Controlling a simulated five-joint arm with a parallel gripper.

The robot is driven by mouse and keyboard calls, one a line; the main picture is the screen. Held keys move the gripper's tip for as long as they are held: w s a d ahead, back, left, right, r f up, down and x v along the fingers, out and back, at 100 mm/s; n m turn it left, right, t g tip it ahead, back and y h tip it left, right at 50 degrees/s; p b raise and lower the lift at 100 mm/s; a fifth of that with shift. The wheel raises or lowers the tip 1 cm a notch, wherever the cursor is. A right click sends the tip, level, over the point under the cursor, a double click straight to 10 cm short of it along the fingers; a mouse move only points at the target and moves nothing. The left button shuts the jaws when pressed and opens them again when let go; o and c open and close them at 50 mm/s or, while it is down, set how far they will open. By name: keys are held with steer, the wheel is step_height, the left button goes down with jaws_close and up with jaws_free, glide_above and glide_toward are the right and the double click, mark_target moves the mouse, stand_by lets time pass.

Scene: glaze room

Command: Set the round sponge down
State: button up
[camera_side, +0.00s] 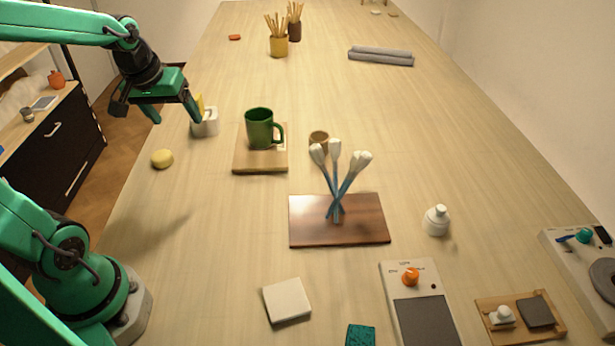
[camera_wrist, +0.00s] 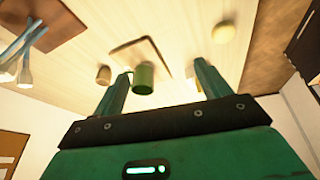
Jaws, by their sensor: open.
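The round sponge (camera_side: 162,158) is a small pale yellow disc lying on the table near its left edge in the side view. It also shows in the wrist view (camera_wrist: 224,32), beyond the right finger. My gripper (camera_side: 177,118) is open and empty, raised above the table, behind the sponge in the side view and apart from it. In the wrist view my gripper (camera_wrist: 162,70) has its two fingers spread, with nothing held between them.
A white holder with a yellow item (camera_side: 206,126) stands close beside my right finger. A green mug (camera_side: 260,127) stands on a wooden board (camera_side: 260,167). Blue-handled brushes (camera_side: 337,190) rise over a dark board (camera_side: 360,232). The table around the sponge is clear.

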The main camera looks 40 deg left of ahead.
steer(key=s+d+r+m+t+h, duration=0.1)
steer(key=s+d+m, duration=0.5)
steer(key=d, duration=0.6)
steer(key=shift+s+r+m+t+h, duration=0.3)
steer(key=shift+s+r+m+t, duration=0.1)
steer(key=shift+s+r, duration=0.45)
